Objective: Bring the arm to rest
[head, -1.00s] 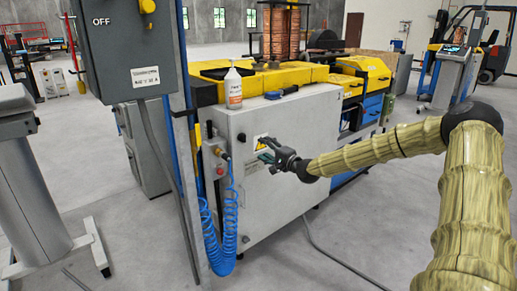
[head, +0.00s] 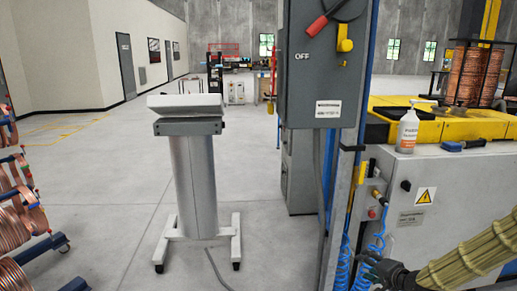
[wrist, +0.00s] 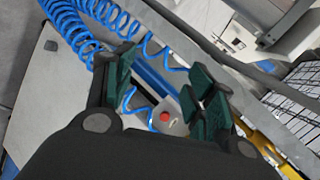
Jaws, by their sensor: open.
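My gripper (wrist: 160,95) is open in the wrist view, with its two green-padded fingers apart and nothing between them. In the head view my gripper (head: 378,270) shows dark at the lower right, at the end of my sleeved arm. It is in front of the grey machine cabinet (head: 420,225), near the blue coiled hose (head: 366,262). The wrist view shows the blue coiled hose (wrist: 78,32) beyond the left finger. A red button (wrist: 164,117) on a grey box shows between the fingers. I cannot tell whether the gripper touches anything.
A grey electrical box (head: 318,95) with a red lever hangs on a post. A white console on a pedestal (head: 193,185) stands left of it. Copper coils (head: 22,225) are at the far left. A spray bottle (head: 408,130) stands on the cabinet. Floor between coils and pedestal is clear.

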